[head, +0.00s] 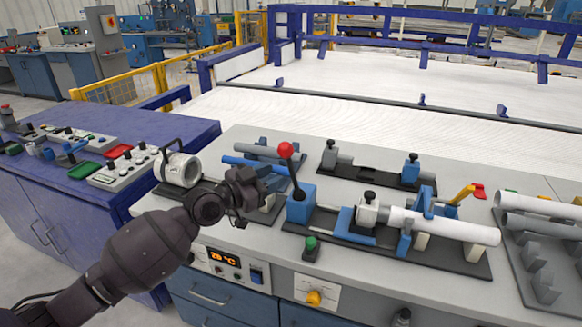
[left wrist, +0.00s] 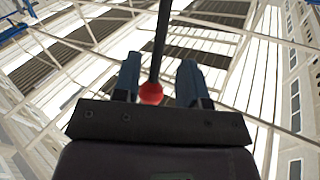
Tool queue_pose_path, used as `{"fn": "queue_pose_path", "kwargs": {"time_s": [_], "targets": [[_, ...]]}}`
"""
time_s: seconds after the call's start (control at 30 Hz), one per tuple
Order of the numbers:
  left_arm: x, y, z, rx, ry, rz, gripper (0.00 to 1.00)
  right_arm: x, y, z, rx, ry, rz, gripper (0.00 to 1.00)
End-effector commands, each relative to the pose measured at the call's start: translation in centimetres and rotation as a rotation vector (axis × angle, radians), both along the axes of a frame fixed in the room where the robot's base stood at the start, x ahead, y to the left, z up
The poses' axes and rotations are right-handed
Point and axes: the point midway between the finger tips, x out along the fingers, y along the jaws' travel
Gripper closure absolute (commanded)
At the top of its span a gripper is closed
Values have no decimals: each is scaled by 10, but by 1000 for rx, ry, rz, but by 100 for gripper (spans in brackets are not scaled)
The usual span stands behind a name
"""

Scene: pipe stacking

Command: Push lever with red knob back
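The lever's red knob (head: 285,149) tops a thin dark shaft (head: 294,178) that rises from a blue block (head: 300,204) on the grey bench. The shaft leans slightly to the left in the head view. My left gripper (head: 262,190) is just left of the shaft, below knob height. In the left wrist view the red knob (left wrist: 151,93) and shaft (left wrist: 163,40) show between the two fingers of my left gripper (left wrist: 158,78). The fingers are spread, with gaps beside the knob. I cannot tell whether either touches the lever. My right gripper is not in view.
A white pipe (head: 440,224) lies in a clamp fixture right of the lever. More pipes (head: 540,204) sit on a rack at the far right. A blue control desk (head: 60,190) is at left.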

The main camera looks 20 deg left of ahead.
Motion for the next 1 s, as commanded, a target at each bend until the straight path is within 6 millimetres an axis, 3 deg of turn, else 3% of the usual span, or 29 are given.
{"fn": "queue_pose_path", "kwargs": {"time_s": [0.2, 0.4, 0.8, 1.0], "targets": [[31, -21, 1, -1, 0, -1, 61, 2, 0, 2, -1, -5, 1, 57], [47, -31, 0, 1, 0, -1, 61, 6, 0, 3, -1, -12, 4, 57], [52, -34, 0, 2, 0, -1, 61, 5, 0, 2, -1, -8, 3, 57], [52, -34, 0, 2, 0, -1, 90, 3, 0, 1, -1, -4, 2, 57]]}}
